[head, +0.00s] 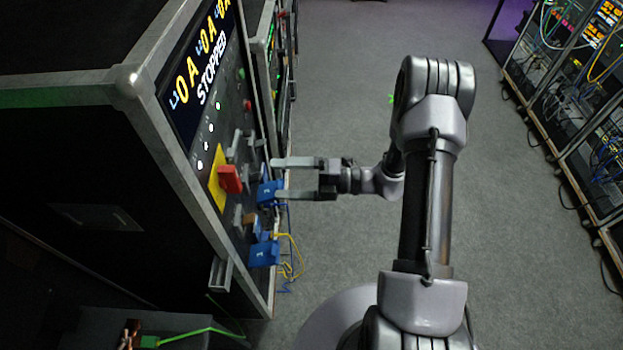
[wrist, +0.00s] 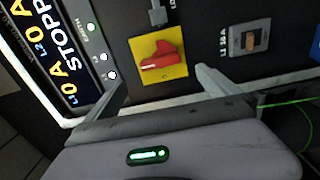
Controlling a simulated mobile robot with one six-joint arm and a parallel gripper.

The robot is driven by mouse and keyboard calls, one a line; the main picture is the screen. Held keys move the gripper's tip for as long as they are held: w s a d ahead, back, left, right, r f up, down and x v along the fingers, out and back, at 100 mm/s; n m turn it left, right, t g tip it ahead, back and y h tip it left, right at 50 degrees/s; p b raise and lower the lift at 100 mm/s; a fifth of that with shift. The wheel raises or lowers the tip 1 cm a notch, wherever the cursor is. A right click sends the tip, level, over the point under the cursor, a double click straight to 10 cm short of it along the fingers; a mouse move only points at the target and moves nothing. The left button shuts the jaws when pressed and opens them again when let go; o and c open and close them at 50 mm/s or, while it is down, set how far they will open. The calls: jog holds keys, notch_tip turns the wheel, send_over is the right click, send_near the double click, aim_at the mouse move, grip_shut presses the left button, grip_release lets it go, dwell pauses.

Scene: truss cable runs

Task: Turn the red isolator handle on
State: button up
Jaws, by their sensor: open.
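The red isolator handle (head: 230,180) sits on a yellow plate (head: 216,178) on the front panel of a black rack case at the left. In the wrist view the red handle (wrist: 161,61) lies roughly level across its yellow plate (wrist: 150,82), slightly tilted. My gripper (head: 277,178) is open and empty in front of the panel, a little to the right of the handle. In the wrist view my gripper (wrist: 160,85) has its two fingers spread below the handle, one on each side. The fingers appear apart from the handle.
The display (head: 195,75) reads 0 A and STOPPED. Blue connectors (head: 265,252) with yellow and blue cables stick out below the handle. A grey switch (wrist: 248,38) is right of the handle. Open floor (head: 340,90) lies right of the case; cable racks (head: 575,90) stand far right.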

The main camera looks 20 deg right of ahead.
jog(key=v, duration=0.6)
jog(key=shift+s+d, duration=0.15)
jog(key=shift+d, duration=0.25)
